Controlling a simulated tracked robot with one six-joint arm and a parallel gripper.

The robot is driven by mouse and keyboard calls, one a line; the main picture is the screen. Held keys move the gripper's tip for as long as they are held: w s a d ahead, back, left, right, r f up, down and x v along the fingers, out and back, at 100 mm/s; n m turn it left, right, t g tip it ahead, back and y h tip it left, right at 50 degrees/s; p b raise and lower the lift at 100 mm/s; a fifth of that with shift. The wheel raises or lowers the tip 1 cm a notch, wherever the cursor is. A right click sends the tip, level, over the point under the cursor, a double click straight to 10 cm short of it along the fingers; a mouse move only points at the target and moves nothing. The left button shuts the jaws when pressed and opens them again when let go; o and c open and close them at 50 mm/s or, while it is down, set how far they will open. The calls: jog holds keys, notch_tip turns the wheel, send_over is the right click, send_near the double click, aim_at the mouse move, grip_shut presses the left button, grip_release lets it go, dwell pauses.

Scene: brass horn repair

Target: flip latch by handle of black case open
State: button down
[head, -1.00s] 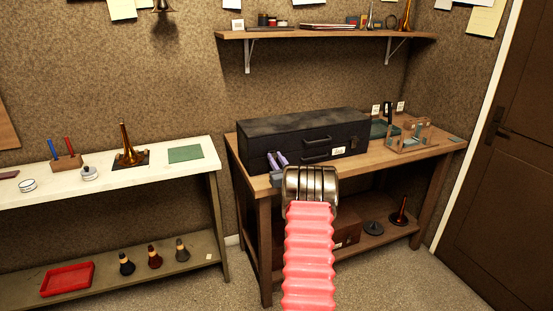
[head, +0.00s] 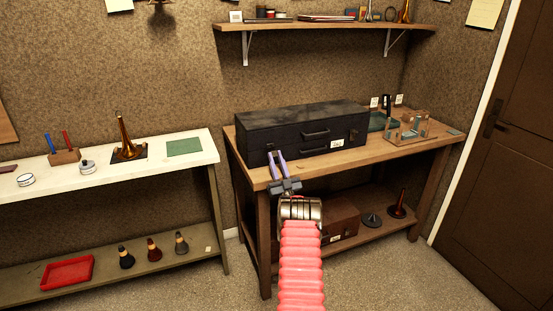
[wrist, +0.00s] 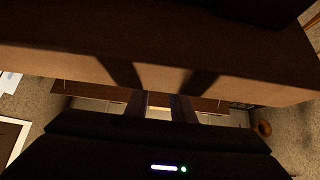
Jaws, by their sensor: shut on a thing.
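The black case (head: 345,120) lies on the wooden bench with its lid down. Its front has two dark handles, the upper one (head: 316,135) near the middle. A latch (head: 353,136) shows at the right of the front. My gripper (head: 277,155) is at the left end of the case front, its purple fingers shut on the latch there. The fingers hide that latch, so whether it is flipped cannot be seen. In the wrist view, my dark fingers (wrist: 162,103) show below the case's dark underside, and their tips are hard to make out.
The wooden bench (head: 385,152) has a clear strip in front of the case. A clear-sided stand (head: 410,130) is on its right part. A white-topped table (head: 105,172) with small tools is at the left. A wall shelf (head: 330,25) hangs above.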

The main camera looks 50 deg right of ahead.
jog(key=shift+s+d+f+t, duration=0.1)
jog(key=shift+s+t, duration=0.15)
jog(key=shift+t, duration=0.15)
dwell(0.3)
jog(key=c, duration=1.9)
grip_release()
jog(key=o, duration=0.4)
jog(key=shift+w, duration=0.1)
jog(key=shift+f, duration=0.1)
jog(key=v, duration=1.3)
jog(key=shift+a+f, duration=0.2)
jog(key=shift+f, duration=0.15)
